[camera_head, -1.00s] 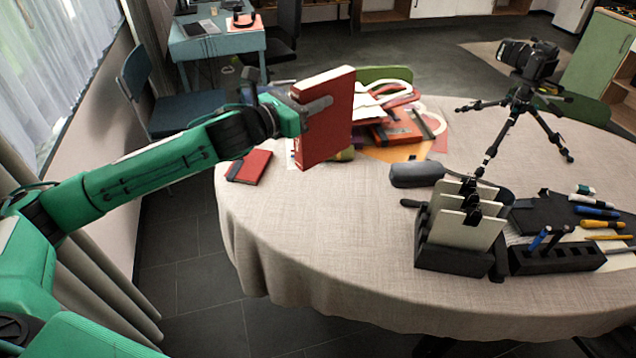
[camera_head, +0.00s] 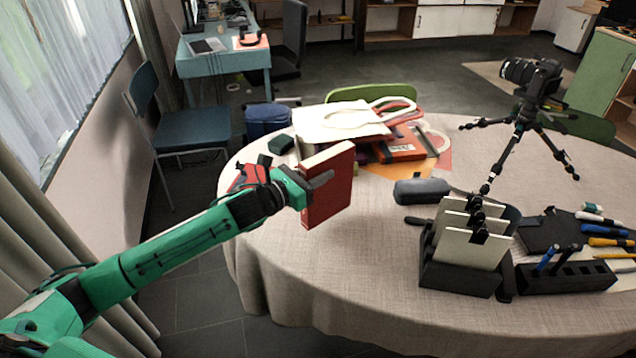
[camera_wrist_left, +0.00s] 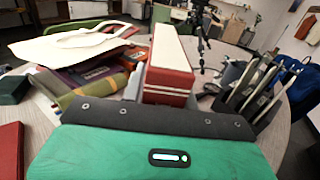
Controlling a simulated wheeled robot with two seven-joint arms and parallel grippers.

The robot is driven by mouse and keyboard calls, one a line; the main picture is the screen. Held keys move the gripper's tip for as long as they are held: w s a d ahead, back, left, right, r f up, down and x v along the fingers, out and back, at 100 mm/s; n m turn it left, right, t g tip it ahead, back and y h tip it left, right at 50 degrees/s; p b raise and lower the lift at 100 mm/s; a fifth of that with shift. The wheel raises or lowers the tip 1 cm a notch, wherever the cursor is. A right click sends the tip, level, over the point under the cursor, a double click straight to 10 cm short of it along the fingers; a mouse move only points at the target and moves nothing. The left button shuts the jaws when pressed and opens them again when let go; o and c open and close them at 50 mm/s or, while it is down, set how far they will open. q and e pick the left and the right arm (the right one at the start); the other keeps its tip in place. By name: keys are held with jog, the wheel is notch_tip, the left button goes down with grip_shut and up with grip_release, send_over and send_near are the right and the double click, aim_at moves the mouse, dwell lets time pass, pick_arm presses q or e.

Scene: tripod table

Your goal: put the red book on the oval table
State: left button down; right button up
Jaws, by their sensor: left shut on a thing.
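The red book (camera_head: 330,190) is upright in my left gripper (camera_head: 316,184), with its cream page edges facing up. In the head view it is over the left part of the oval table (camera_head: 290,265), which has a beige cloth. I cannot tell whether its lower edge touches the cloth. My right gripper is in neither view.
A pile of papers and bags (camera_head: 345,122) lies behind the book. A smaller red book (camera_head: 240,178) is partly hidden by my left arm. A grey case (camera_head: 420,190), a file holder (camera_head: 465,250) and a camera tripod (camera_head: 515,140) stand to the right. The cloth in front is clear.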

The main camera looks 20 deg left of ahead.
pick_arm(q)
jog(key=shift+f, duration=1.6)
jog(key=c, duration=1.4)
grip_release()
jog(key=shift+f, duration=0.1)
jog(key=o, duration=0.3)
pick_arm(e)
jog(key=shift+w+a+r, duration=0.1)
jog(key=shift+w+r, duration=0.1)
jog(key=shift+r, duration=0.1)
pick_arm(q)
jog(key=shift+b+v, duration=0.65)
jog(key=shift+v, duration=3.15)
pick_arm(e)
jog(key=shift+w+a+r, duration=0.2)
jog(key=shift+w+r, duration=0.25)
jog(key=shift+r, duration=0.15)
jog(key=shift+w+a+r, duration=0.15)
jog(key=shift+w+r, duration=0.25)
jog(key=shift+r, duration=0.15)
